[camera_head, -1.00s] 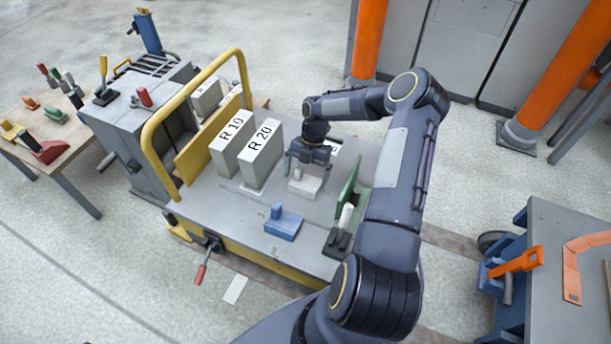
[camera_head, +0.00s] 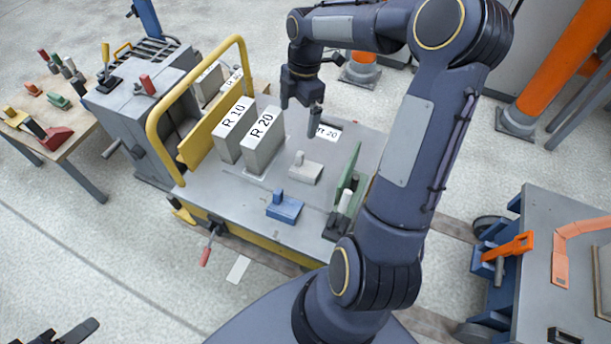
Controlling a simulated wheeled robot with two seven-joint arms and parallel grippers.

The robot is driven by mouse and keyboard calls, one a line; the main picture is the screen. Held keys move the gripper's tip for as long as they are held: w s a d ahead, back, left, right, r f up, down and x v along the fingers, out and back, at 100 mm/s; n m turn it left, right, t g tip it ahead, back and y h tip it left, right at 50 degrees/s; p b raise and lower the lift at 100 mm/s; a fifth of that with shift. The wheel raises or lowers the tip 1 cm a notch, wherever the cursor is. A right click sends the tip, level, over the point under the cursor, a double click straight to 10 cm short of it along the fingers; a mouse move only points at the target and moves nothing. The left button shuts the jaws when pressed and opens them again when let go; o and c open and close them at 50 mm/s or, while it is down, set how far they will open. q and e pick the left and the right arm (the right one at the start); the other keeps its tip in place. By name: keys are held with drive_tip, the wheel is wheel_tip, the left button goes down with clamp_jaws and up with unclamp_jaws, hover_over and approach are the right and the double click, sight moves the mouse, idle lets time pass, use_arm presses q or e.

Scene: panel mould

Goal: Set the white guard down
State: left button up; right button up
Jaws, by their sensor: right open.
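The white guard (camera_head: 305,169), a pale block with a small upright knob, rests on the grey machine table (camera_head: 225,197), between the R 20 block and the green plate. My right gripper (camera_head: 300,117) is open and empty. It is above and behind the guard, apart from it, with its fingers pointing down. Part of my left gripper (camera_head: 66,333) shows at the bottom left corner, cut off by the frame edge, far from the guard.
Blocks R 10 (camera_head: 233,130) and R 20 (camera_head: 262,141) stand left of the guard. A blue guard (camera_head: 285,207) lies in front of it. A green upright plate (camera_head: 348,174) stands to its right. A yellow rail (camera_head: 155,135) rises at the table's left.

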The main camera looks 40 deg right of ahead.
drive_tip(key=s+a+r+m+t, duration=0.3)
drive_tip(key=s+a+r+m, duration=0.5)
drive_tip(key=s, duration=0.3)
drive_tip(key=s+a+f+m+t+y, duration=0.1)
drive_tip(key=s+a+m+t, duration=0.2)
drive_tip(key=s+a+m, duration=0.3)
drive_tip(key=s+m, duration=0.3)
drive_tip(key=m, duration=0.1)
drive_tip(key=shift+s+f+m+y, duration=0.2)
drive_tip(key=shift+m+y, duration=0.1)
drive_tip(key=shift+m, duration=0.1)
wheel_tip(320, 180, up, 27)
drive_tip(key=p, duration=2.7)
drive_tip(key=shift+r, duration=0.1)
